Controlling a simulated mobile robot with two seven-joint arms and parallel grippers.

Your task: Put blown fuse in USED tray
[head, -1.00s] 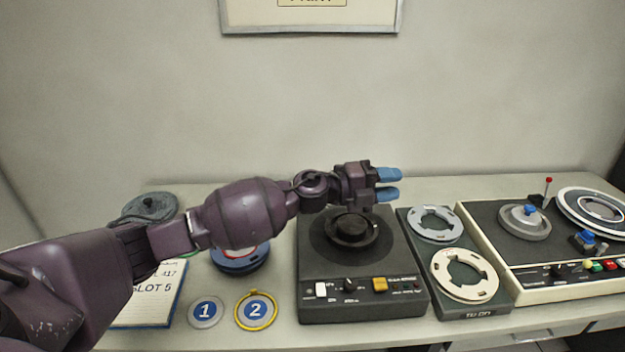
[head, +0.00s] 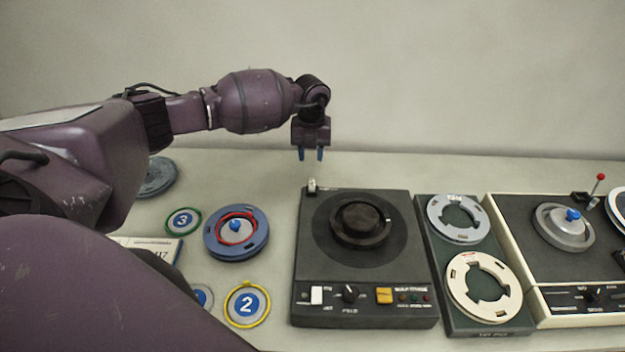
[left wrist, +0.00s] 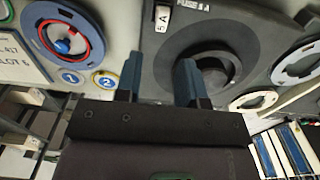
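A small white fuse piece (head: 312,184) stands at the back left corner of the dark deck (head: 320,262). In the left wrist view the fuse piece (left wrist: 163,18) is marked 5 A, beside a FUSE 5 A label. I cannot tell by sight whether it is blown. My left gripper (head: 310,154) points down above and slightly behind that corner, fingers apart and empty. The left wrist view shows both blue fingers (left wrist: 158,82) with a gap between them. No tray marked USED can be made out. My right gripper is not in view.
A dark round platter (head: 358,224) sits on the deck. To its right are a panel with two pale rings (head: 484,287) and a cream-edged machine with a red-tipped lever (head: 600,178). A blue reel (head: 236,234) and numbered discs (head: 247,305) lie left. The back table strip is mostly clear.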

